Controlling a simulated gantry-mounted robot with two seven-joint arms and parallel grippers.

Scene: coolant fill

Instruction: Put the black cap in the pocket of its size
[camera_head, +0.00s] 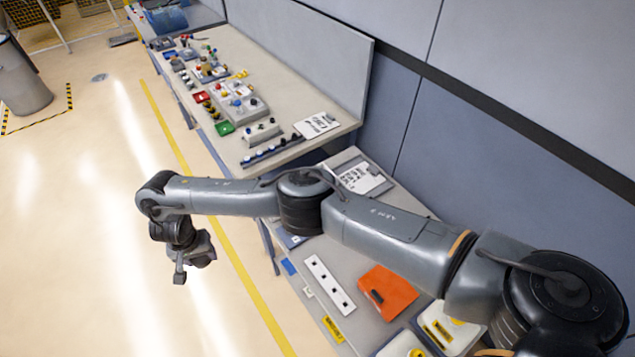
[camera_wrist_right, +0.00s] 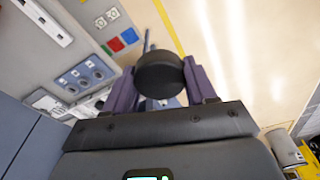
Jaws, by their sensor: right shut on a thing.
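My right gripper (camera_head: 180,276) hangs over the floor, left of the benches and clear of them, in the head view. In the wrist view the right gripper (camera_wrist_right: 162,85) is shut on the black cap (camera_wrist_right: 160,72), a short round disc between its purple fingers. The cap is hard to make out in the head view. My left gripper is not in view.
A tall panel backs that bench. Open floor lies left.

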